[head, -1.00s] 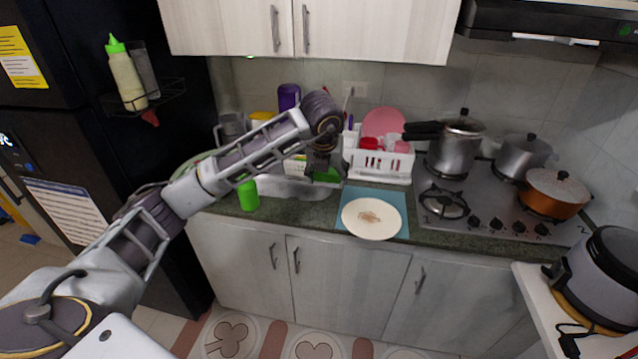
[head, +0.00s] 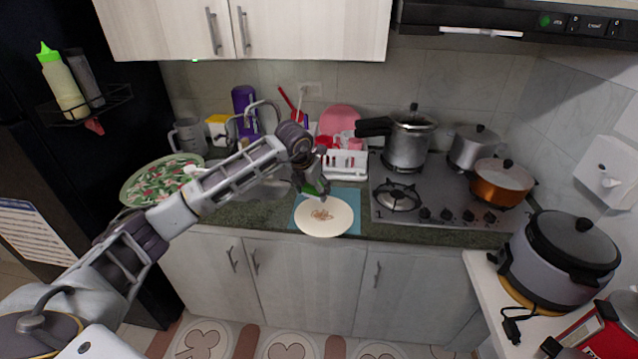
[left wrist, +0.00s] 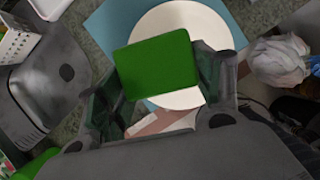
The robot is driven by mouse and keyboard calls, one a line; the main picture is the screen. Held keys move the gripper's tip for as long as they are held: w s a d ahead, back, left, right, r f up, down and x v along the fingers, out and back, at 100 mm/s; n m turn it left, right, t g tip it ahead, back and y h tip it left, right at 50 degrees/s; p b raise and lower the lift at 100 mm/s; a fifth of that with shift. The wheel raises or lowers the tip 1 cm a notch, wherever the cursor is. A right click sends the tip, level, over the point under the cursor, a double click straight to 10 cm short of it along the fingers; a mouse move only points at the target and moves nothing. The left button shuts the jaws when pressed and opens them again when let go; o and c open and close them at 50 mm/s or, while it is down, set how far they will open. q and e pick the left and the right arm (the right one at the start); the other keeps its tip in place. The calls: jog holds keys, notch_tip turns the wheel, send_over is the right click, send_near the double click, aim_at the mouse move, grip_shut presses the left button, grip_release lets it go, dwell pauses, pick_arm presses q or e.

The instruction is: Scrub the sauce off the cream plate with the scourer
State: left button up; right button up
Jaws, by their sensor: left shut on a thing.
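In the left wrist view the scourer (left wrist: 157,65) sits between the fingers and covers part of the plate (left wrist: 205,32); the sauce is hidden there. I cannot tell whether the scourer touches the plate. My right gripper is out of view.
A white dish rack (head: 345,164) stands behind the plate. The stove (head: 440,196) with several pots is to the right. The sink (left wrist: 38,88) and a patterned green-rimmed dish (head: 160,178) are to the left. The counter's front edge runs close before the plate.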

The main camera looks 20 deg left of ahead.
pick_arm(q)
jog(key=shift+a+f+m+h, duration=0.1)
jog(key=shift+f+m+h, duration=0.2)
jog(key=shift+m, duration=0.3)
jog(key=m, duration=0.1)
jog(key=m+h, duration=0.1)
jog(key=shift+s+a+m, duration=0.15)
jog(key=shift+s+m, duration=0.15)
jog(key=shift+s, duration=0.1)
jog(key=shift+m, duration=0.3)
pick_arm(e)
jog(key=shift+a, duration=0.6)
pick_arm(q)
jog(key=shift+f+g, duration=0.1)
jog(key=shift+g, duration=0.2)
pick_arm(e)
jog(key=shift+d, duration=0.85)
